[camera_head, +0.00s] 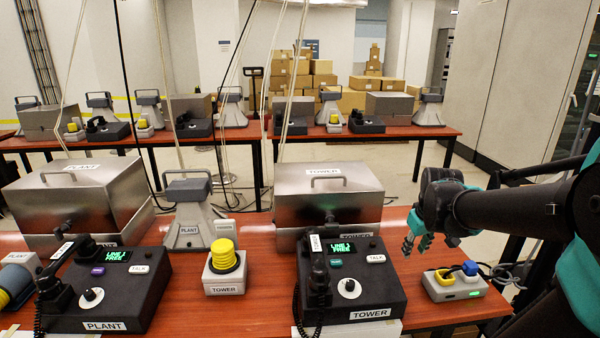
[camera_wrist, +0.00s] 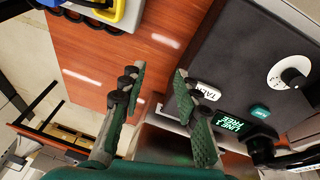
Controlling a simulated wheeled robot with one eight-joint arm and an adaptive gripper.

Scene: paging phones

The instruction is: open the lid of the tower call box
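The tower call box (camera_head: 290,208) is a silver metal box with a TOWER label on its front and another on top. Its lid (camera_head: 350,184) looks shut, with a bar handle (camera_head: 328,179) at the front of the top. My gripper (camera_head: 416,246) is to the right of the box, above the table and apart from the lid. In the wrist view my gripper (camera_wrist: 157,75) has its two fingers spread with nothing between them. The wrist view looks down on the table beside the tower phone; the lid handle is not clearly visible there.
The black TOWER phone (camera_head: 365,290) stands in front of the box. A grey unit (camera_head: 454,288) with yellow and blue plugs is at right. A yellow button unit (camera_head: 223,268), a grey horn (camera_head: 192,215) and the PLANT box (camera_head: 80,195) are left. Thin cords hang overhead.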

